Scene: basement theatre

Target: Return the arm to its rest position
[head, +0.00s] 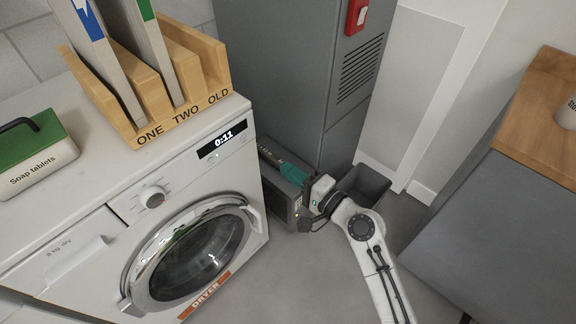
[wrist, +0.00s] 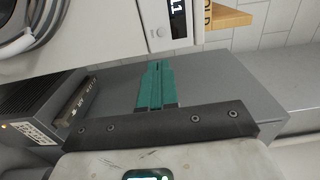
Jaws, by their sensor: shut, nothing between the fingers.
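My gripper (head: 286,169) is held low in the gap between the white dryer (head: 245,165) and the grey cabinet (head: 290,80). Its teal fingers lie together with nothing between them, as the wrist view also shows (wrist: 157,68). My white arm reaches up to it from the bottom of the head view, bent at the wrist.
A dark box (head: 283,207) is by the dryer, close to my gripper; it also shows in the wrist view (wrist: 45,110). A grey bin (head: 370,184) stands just behind my wrist. A grey desk-like unit (head: 490,225) with a wooden top fills the right. Floor shows between.

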